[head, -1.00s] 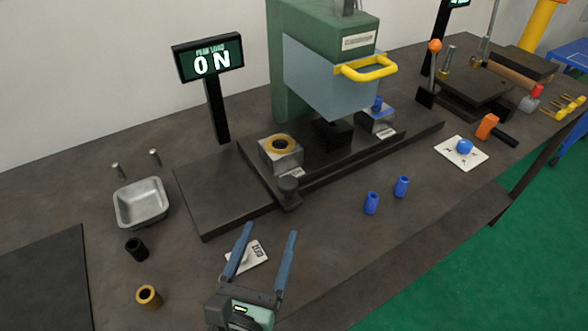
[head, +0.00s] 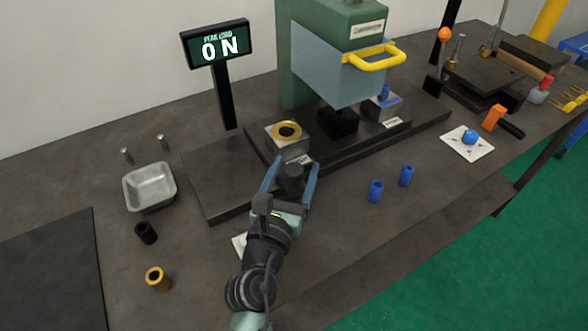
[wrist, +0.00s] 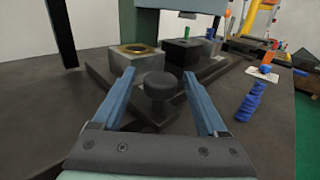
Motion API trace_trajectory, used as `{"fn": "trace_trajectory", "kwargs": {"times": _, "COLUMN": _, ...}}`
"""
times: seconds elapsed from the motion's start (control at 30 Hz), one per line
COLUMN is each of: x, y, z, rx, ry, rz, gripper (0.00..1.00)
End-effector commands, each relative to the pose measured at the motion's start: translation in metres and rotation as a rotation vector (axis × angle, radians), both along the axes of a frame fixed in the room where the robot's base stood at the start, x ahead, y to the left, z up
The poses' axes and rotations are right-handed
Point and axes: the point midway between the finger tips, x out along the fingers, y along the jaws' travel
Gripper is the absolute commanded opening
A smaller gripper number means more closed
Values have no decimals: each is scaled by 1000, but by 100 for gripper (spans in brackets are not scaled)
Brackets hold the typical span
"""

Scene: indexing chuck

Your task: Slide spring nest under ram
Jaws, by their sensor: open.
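A sliding plate on the green press (head: 300,60) carries a grey block with a gold ring (head: 287,131) at left, a black block (head: 338,124) in the middle, and a grey block with a blue part (head: 384,92) at right. The labels are too small to read, so I cannot tell which is the spring nest. The black block sits below the guard; the ram is hidden. A dark round knob (head: 291,178) stands at the plate's left front end. My gripper (head: 295,163) is open, its fingers on either side of the knob, which also shows in the wrist view (wrist: 160,85).
A yellow-handled guard (head: 330,70) covers the press front. The display (head: 217,47) reads 0 N. A metal tray (head: 150,187) and a black and a gold bushing (head: 158,279) lie left. Two blue cylinders (head: 376,191) stand right of my gripper. An orange hammer (head: 495,118) lies further right.

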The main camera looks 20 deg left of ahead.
Motion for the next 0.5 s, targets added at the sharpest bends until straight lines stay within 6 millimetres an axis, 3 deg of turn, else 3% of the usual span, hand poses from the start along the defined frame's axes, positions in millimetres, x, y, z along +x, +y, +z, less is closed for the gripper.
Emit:
{"fn": "trace_trajectory", "kwargs": {"times": 0.17, "x": 0, "y": 0, "z": 0, "rx": 0, "ry": 0, "rz": 0, "gripper": 75}}
{"fn": "trace_trajectory", "kwargs": {"times": 0.5, "x": 0, "y": 0, "z": 0, "rx": 0, "ry": 0, "rz": 0, "gripper": 14}}
